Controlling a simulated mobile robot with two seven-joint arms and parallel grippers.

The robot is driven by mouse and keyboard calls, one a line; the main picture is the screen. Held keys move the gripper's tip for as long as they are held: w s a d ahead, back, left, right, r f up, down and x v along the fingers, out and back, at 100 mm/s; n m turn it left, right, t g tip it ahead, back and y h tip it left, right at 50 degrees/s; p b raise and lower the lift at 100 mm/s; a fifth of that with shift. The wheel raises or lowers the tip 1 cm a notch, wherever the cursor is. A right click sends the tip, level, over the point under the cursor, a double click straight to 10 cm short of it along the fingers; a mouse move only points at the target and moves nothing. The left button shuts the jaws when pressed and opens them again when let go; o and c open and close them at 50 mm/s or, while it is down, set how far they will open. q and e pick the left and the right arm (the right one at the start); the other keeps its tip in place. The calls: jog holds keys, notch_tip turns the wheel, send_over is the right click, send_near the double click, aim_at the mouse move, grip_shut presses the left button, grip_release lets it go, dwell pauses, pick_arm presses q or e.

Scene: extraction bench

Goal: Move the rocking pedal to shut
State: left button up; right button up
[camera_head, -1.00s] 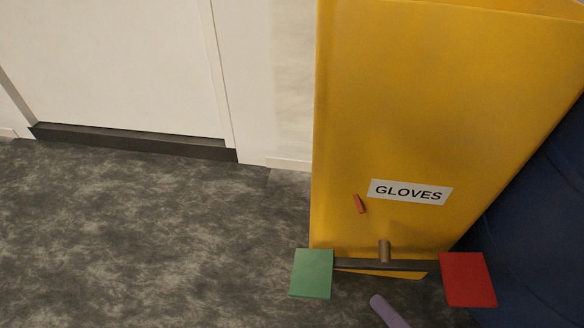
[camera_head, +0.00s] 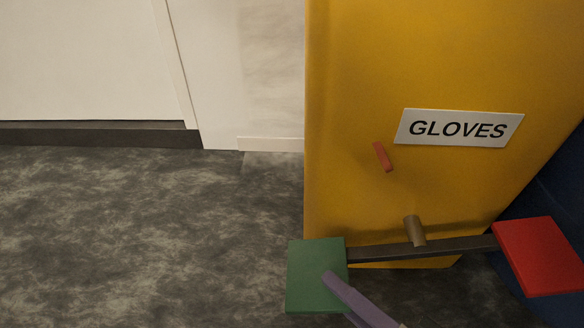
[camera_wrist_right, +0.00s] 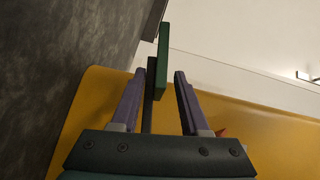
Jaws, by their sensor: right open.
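The rocking pedal is a dark bar (camera_head: 450,247) on a brass-coloured pivot (camera_head: 415,231) at the front of a yellow cabinet. A green plate (camera_head: 310,262) is on its left end and a red plate (camera_head: 540,256) on its right end. The bar slants, its red end higher in the picture. My right gripper (camera_head: 338,288) overlaps the green plate's lower right in the head view. In the right wrist view my open right gripper (camera_wrist_right: 159,74) has the green plate (camera_wrist_right: 162,55) edge-on between or just beyond its purple fingers. Contact cannot be told. My left gripper is not visible.
The yellow cabinet (camera_head: 350,75) carries a GLOVES label (camera_head: 459,128) and a small red marker (camera_head: 383,157). A dark blue surface (camera_head: 560,185) stands at the right. Grey floor (camera_head: 140,240) is clear at the left, below a white wall (camera_head: 270,70).

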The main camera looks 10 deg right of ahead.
jog(key=x, duration=0.3)
jog(key=shift+w+b, duration=0.15)
jog(key=shift+b, duration=0.2)
grip_shut()
dwell(1.1)
